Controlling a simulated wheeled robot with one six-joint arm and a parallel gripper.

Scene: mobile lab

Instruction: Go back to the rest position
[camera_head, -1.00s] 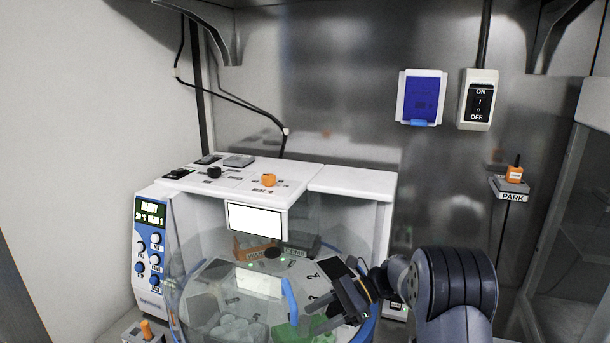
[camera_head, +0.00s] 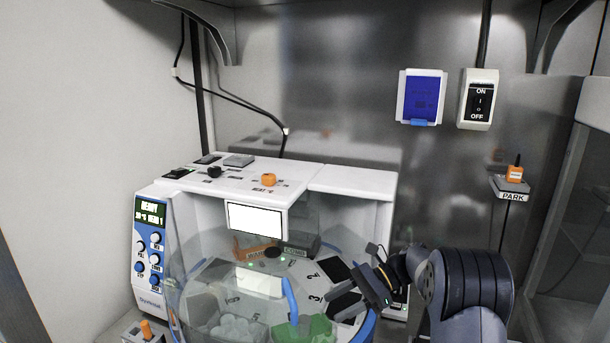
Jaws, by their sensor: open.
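My gripper (camera_head: 350,294) is at the lower right of the head view, in front of the right side of the round, clear-walled machine chamber (camera_head: 176,262). Its dark fingers point left and are apart, with nothing seen between them. My arm comes in from the lower right. Below and left of the fingers, a green heap (camera_head: 303,330) and a pale heap (camera_head: 238,328) lie in the chamber. The gripper appears above the numbered deck; its exact height cannot be told.
The white machine (camera_head: 335,180) with a blue knob panel (camera_head: 150,249) stands behind the chamber. A blue handle (camera_head: 290,299) is left of my gripper. A PARK shelf (camera_head: 511,190) holds an orange item (camera_head: 515,174). An ON/OFF switch (camera_head: 478,99) is on the metal wall.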

